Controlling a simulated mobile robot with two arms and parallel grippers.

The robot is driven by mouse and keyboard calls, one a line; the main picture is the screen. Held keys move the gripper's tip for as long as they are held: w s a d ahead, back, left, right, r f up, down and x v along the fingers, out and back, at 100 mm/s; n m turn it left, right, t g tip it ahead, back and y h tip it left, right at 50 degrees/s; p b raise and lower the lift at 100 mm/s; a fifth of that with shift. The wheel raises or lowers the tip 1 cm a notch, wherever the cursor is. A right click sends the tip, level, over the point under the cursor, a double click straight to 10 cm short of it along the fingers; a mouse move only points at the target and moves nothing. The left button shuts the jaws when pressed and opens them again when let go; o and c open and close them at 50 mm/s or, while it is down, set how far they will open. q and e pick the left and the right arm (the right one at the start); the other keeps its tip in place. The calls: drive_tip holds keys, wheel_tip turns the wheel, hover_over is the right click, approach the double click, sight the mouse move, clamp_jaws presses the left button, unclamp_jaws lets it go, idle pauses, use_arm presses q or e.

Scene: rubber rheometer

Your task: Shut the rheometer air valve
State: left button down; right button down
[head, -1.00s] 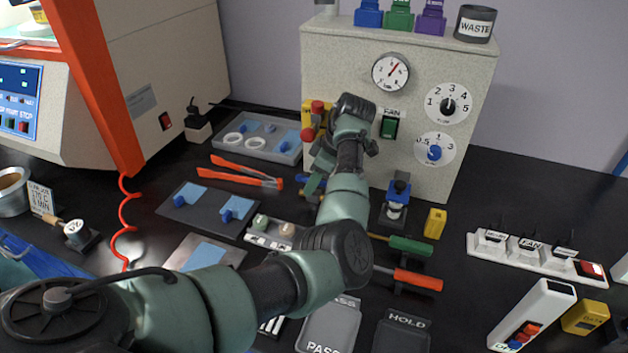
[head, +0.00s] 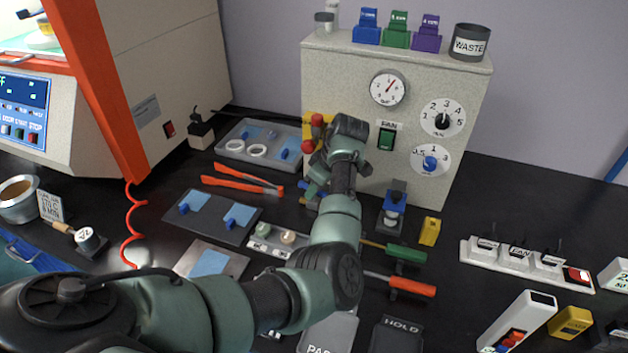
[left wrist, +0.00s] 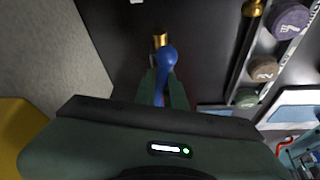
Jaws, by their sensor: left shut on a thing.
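The air valve's blue lever (left wrist: 167,62) shows in the left wrist view between my left gripper's fingers (left wrist: 164,85). A brass fitting (left wrist: 160,39) sits just beyond it. My left gripper is shut on the lever. In the head view, my left gripper (head: 316,180) is low at the left front of the beige panel, and its own wrist hides most of the valve. I cannot tell the lever's exact angle from the head view. My right gripper is not in view.
The beige panel (head: 440,185) carries a gauge (head: 388,88), a fan switch (head: 386,139) and dials. Red knobs (head: 317,120) on a yellow mount are close above my gripper. A grey tray (head: 280,140), orange tongs (head: 243,179) and a blue-topped stand (head: 396,200) are nearby.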

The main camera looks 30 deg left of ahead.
use_arm(q)
drive_tip(key=m+t+p, duration=0.1)
drive_tip(key=m+p, duration=0.2)
drive_tip(key=p, duration=0.1)
drive_tip(key=m+t+h+p, duration=0.1)
drive_tip(key=m+p, duration=0.2)
drive_tip(key=p, duration=0.1)
drive_tip(key=m+t+p, duration=0.1)
drive_tip(key=m+p, duration=0.2)
drive_tip(key=p, duration=0.1)
drive_tip(key=shift+a+r, duration=0.1)
drive_tip(key=shift+r, duration=0.25)
drive_tip(key=shift+f+m+t+h+p, duration=0.2)
drive_tip(key=shift+m+t+h+p, duration=0.35)
drive_tip(key=shift+m+p, duration=1.1)
drive_tip(key=c, duration=1.5)
unclamp_jaws()
drive_tip(key=shift+f, duration=0.1)
drive_tip(key=shift+v, duration=3.9)
